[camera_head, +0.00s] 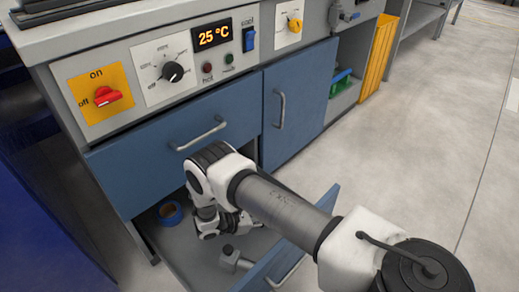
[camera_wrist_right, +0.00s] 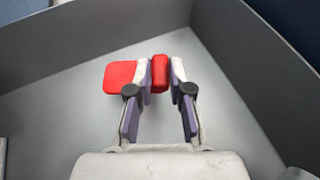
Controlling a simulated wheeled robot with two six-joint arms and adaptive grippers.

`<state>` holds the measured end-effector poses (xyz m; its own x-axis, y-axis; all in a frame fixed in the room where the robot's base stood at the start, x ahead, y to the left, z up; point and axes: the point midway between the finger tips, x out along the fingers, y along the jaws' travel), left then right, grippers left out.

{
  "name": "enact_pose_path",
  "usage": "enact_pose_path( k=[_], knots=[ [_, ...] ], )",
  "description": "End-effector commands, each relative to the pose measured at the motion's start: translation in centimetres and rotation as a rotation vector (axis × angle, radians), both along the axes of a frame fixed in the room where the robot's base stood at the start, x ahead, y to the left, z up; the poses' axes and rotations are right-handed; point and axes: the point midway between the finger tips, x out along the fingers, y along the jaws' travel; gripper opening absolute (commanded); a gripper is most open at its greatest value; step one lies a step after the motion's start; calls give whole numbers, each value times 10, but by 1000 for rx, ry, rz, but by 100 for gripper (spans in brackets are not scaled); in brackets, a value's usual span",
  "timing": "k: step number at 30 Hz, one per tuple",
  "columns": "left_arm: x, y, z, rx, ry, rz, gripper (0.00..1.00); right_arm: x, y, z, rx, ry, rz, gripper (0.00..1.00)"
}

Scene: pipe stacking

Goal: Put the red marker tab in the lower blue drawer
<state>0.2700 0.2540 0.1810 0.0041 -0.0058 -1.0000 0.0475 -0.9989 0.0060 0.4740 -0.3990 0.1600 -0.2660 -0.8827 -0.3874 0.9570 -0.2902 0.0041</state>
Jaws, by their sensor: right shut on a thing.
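The red marker tab (camera_wrist_right: 120,77) shows in the right wrist view; part of it is between my fingers and a flat part sticks out to the left. My right gripper (camera_wrist_right: 161,73) is shut on it. The lower blue drawer (camera_head: 313,222) is pulled open, and its grey floor (camera_wrist_right: 60,115) and walls surround the gripper in the wrist view. The tab is over the floor near a far corner; I cannot tell if it touches the floor. In the head view my right arm reaches down into the drawer and hides the tab. My left gripper is not in view.
A blue ring (camera_head: 169,212) and a grey metal piece (camera_head: 232,259) lie in the drawer. The upper blue drawer (camera_head: 190,140) and the blue cabinet door (camera_head: 297,100) are shut. The control panel (camera_head: 170,70) is above. The floor at right is clear.

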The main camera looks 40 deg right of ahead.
Motion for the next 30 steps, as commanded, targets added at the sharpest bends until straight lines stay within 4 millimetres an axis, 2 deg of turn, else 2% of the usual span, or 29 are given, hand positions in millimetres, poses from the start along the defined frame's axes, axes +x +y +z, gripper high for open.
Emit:
enact_pose_path(
  k=[1,8,15,19,20,21,22,30],
  knots=[
    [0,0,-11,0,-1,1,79,0,0,-15,0,0,-1,0],
    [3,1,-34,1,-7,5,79,0,0,-52,-1,1,-1,0],
    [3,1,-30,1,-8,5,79,0,0,-50,0,0,-1,0],
    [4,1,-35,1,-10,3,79,0,0,-54,0,0,-1,0],
    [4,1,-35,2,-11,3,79,0,0,-54,0,-1,-1,23],
    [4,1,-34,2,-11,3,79,0,0,-53,0,-1,-1,37],
    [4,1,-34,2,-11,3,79,0,0,-53,0,-1,-1,45],
    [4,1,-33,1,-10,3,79,0,0,-52,0,-1,-1,45]
  ],
)
